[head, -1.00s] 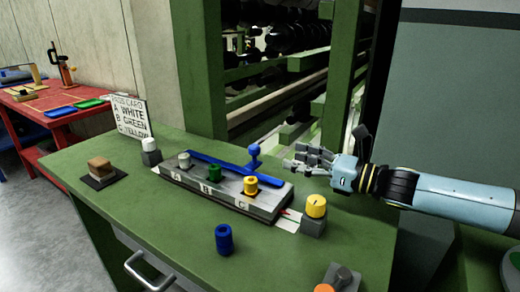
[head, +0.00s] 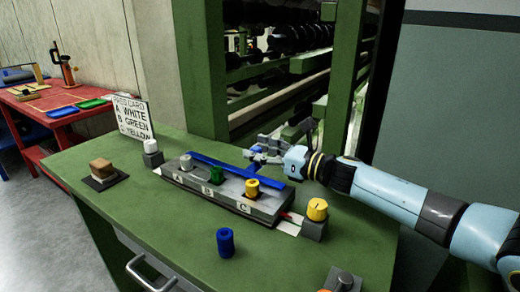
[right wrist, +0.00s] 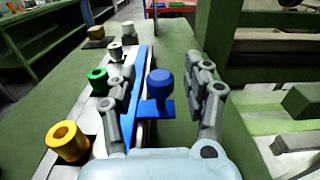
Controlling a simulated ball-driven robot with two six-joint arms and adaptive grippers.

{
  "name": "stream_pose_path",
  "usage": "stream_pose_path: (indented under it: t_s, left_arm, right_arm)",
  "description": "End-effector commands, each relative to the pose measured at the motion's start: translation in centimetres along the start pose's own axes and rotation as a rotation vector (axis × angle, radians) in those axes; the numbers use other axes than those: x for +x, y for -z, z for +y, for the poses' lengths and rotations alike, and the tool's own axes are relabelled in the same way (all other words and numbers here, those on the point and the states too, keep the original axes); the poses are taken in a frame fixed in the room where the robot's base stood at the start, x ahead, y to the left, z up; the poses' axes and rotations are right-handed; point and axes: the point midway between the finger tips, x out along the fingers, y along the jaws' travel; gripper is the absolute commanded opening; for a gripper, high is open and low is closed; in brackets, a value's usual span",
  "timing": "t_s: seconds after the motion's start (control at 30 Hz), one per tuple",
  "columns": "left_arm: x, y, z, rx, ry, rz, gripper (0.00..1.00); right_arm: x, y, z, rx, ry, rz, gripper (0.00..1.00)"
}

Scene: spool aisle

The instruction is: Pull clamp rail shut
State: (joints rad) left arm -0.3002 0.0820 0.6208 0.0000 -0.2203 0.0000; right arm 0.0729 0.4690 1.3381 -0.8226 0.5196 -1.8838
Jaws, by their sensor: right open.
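In the right wrist view the knob (right wrist: 160,83) stands upright between my open right gripper's (right wrist: 165,80) two fingers, with visible space on both sides. The right gripper (head: 264,151) reaches the knob from the right in the head view and partly hides it. White (head: 186,161), green (head: 216,174) and yellow (head: 252,188) spools sit at A, B and C. My left gripper is not in view.
A loose blue spool (head: 225,242) stands in front of the fixture. A yellow-topped knob block (head: 316,216) is at its right end. A press card (head: 133,117) and a wooden block (head: 102,169) stand at the left. Green rack posts rise behind.

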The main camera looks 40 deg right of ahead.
Motion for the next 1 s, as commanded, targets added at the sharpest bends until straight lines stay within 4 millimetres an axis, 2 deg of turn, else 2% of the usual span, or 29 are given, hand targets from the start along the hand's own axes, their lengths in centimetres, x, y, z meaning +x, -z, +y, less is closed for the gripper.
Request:
stream_pose_path:
  t_s: [0.13,0.5,0.83,1.0]
  left_arm:
    - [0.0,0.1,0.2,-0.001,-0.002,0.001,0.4]
    - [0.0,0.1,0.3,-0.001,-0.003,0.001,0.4]
    - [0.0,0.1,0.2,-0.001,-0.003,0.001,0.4]
    - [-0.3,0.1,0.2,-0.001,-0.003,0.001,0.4]
  right_arm:
    - [0.0,0.0,0.0,0.0,0.0,0.0,0.49]
    - [-0.1,0.0,0.0,0.0,0.0,0.0,0.0]
    - [-0.1,0.0,0.1,0.0,0.0,0.0,0.0]
    - [-0.1,0.1,2.2,0.003,-0.002,0.001,0.0]
